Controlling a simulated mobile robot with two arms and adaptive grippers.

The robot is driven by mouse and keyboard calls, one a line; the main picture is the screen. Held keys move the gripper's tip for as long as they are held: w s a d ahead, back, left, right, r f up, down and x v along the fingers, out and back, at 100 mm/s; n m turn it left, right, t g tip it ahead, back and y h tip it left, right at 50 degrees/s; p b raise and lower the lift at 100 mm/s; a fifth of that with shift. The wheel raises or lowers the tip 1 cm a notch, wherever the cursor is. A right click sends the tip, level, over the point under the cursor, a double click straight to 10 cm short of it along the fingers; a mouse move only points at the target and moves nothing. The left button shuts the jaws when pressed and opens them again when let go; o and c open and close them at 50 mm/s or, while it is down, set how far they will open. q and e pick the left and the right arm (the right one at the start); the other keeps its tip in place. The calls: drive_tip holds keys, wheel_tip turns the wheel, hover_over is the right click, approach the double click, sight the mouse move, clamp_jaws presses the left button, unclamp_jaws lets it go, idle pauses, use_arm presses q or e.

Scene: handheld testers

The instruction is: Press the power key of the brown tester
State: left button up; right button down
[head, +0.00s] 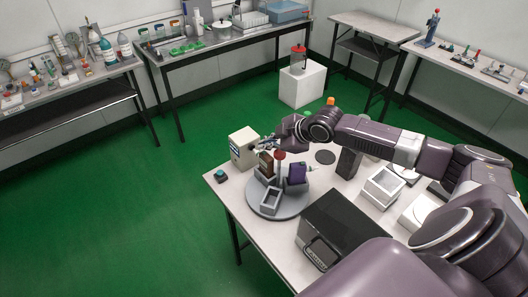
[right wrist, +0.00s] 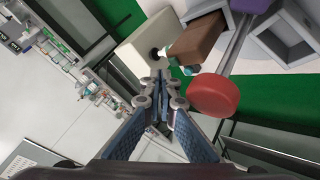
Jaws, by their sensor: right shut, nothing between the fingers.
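The brown tester (head: 266,164) stands in a holder on a round grey turntable (head: 259,206). In the right wrist view, the brown tester (right wrist: 196,42) shows as a brown block, with a small pale teal part at its near end. My right gripper (head: 265,143) is above and beside the brown tester in the head view. In the right wrist view, its fingertips (right wrist: 160,80) are together and empty, just left of and below the tester, apparently apart from it. The power key is too small to make out. My left gripper is not in view.
A red-topped post (head: 280,155) and a purple tester (head: 297,173) stand close beside the brown tester. A beige box (head: 241,148) stands behind them. A grey open holder (head: 270,201) is at the turntable's front. A dark machine (head: 345,225) stands to the right.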

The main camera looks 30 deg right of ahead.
idle(0.4)
drive_tip(key=shift+f, duration=0.4)
